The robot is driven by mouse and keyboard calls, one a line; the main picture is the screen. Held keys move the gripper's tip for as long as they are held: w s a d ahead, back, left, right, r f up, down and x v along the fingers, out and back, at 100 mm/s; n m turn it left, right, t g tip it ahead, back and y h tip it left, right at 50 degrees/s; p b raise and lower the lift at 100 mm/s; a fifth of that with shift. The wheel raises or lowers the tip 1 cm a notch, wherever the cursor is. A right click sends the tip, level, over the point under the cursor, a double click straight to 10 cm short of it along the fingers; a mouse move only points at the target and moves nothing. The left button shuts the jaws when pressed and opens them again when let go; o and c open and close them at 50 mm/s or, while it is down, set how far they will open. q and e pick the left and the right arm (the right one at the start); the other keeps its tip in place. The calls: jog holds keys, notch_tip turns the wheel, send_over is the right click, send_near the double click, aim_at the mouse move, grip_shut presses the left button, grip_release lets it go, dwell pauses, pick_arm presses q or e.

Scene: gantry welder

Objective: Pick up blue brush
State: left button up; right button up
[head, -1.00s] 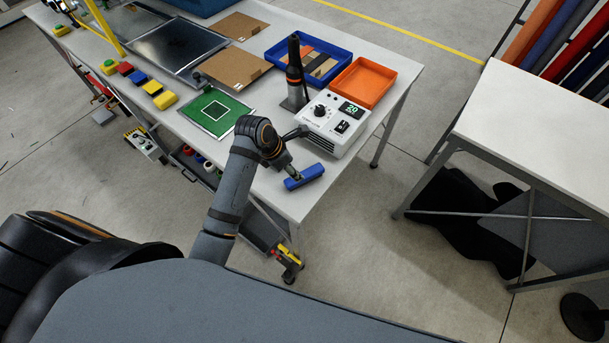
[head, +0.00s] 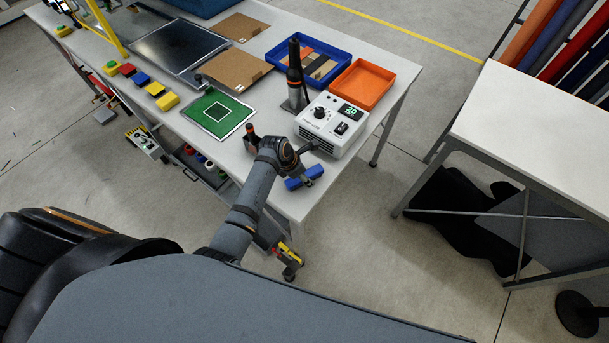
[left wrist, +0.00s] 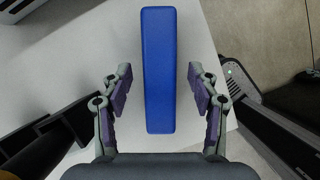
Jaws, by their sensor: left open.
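The blue brush (head: 304,178) lies on the near right corner of the white table, partly covered by my left gripper in the head view. In the left wrist view the blue brush (left wrist: 158,70) is a long block running away from the camera. My left gripper (left wrist: 160,88) is open, with one finger on each side of the brush. Gaps show between both fingers and the brush, so neither touches it in this view. In the head view my left gripper (head: 311,172) is small and hard to make out. My right gripper is not in view.
A white control box (head: 332,125) with a display stands just behind the brush. An orange tray (head: 362,84), a blue tray (head: 333,50) and a green board (head: 219,113) are further back. The table's front edge is close to the brush.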

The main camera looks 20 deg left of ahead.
pick_arm(q)
jog(key=shift+w+d+f, duration=0.15)
jog(key=shift+w+f, duration=0.05)
jog(key=shift+f, duration=0.35)
grip_shut()
jog(key=shift+r, duration=0.1)
jog(key=shift+r, duration=0.5)
jog(key=b+v, duration=0.1)
jog(key=v, duration=0.2)
jog(key=a+v, duration=0.1)
jog(key=v, duration=0.2)
jog(key=a+b+v, duration=0.1)
jog(key=v, duration=0.2)
jog(key=shift+s+f+b, duration=0.3)
jog(key=s+a+r, duration=0.4)
jog(key=s+a, duration=0.1)
jog(key=a, duration=0.1)
jog(key=shift+s+a+b, duration=0.3)
jog(key=shift+s+b, duration=0.05)
jog(key=shift+b, duration=0.05)
